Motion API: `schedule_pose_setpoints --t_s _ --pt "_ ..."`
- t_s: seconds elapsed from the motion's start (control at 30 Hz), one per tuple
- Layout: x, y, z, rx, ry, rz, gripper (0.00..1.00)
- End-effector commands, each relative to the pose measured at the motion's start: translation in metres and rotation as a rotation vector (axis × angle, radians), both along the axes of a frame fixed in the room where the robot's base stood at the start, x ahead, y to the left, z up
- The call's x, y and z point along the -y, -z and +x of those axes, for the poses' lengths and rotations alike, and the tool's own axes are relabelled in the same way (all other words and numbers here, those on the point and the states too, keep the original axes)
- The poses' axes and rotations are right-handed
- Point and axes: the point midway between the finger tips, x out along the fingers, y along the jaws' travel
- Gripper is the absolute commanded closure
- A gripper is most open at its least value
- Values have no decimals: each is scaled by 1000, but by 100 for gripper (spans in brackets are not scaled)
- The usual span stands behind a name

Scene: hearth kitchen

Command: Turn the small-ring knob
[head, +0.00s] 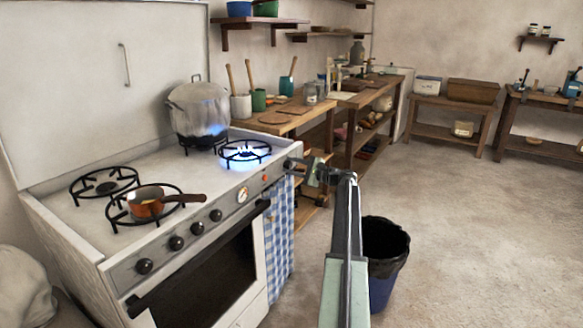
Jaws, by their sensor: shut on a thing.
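The white stove (75,230) stands at left with a row of black knobs along its sloped front panel, such as the far-left knob (144,266) and a knob nearer the middle (215,215). My gripper (293,164) is at the right end of this panel, shut on what appears to be the small-ring knob, which it mostly hides. I cannot tell how far that knob is turned. The front right ring (245,153) burns with a blue flame and has nothing on it.
A large steamy pot (199,108) stands on the back right ring, with flame under it. A copper pan (147,203) sits on the front left ring, handle toward the right. A checked towel (280,235) hangs at the stove's right. A black-lined bin (385,260) stands on the floor.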

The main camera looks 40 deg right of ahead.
Motion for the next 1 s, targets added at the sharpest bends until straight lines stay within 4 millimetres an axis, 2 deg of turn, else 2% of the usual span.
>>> schedule_pose_setpoints --t_s 0.37,1.0 --pt "1 2 -2 39 0 -172 100" --pt "1 4 -3 181 -1 -754 100"
